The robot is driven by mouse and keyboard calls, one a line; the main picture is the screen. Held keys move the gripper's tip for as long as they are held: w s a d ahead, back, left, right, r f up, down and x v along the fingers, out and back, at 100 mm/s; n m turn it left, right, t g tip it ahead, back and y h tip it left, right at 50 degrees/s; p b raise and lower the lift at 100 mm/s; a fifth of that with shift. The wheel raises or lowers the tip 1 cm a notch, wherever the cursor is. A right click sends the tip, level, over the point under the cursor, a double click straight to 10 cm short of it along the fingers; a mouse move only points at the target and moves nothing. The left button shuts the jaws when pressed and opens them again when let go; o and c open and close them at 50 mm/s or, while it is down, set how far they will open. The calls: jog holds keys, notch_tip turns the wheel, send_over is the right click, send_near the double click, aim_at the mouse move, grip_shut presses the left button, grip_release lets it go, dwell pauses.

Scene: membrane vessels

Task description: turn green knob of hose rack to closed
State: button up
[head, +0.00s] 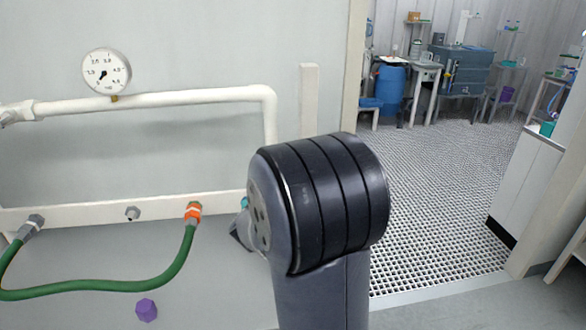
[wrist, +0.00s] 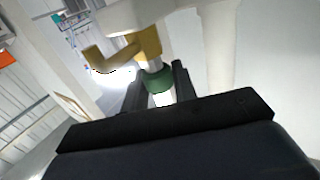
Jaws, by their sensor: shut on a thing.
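The green knob (wrist: 159,82) shows in the wrist view as a dark green ring under a yellow brass-coloured fitting (wrist: 148,42). My gripper (wrist: 160,75) has one finger on each side of the knob and is shut on it. The fingers partly cover the knob's sides, and I cannot tell its turn position. In the head view my arm hides the knob. The hose rack shows there as a pale rail (head: 90,211) with a green hose (head: 110,288) hanging from it. An orange coupling (head: 193,212) joins the hose's right end.
A white pipe (head: 170,97) with a round gauge (head: 106,72) runs above the rail. A purple knob-like piece (head: 146,310) is below the hose. To the right, a grated floor (head: 440,180) is open, with a blue barrel (head: 390,88) and benches far back.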

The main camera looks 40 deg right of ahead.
jog(key=shift+r+m+g+h, duration=0.1)
jog(key=shift+m+g+h, duration=0.2)
jog(key=shift+g, duration=0.1)
jog(key=o, duration=1)
jog(key=shift+c, duration=0.2)
jog(key=v, duration=1)
jog(key=shift+s+a, duration=0.2)
jog(key=shift+a, duration=0.1)
jog(key=shift+w+d, duration=0.1)
jog(key=x, duration=1)
jog(key=shift+w+d, duration=0.1)
jog(key=shift+d, duration=0.2)
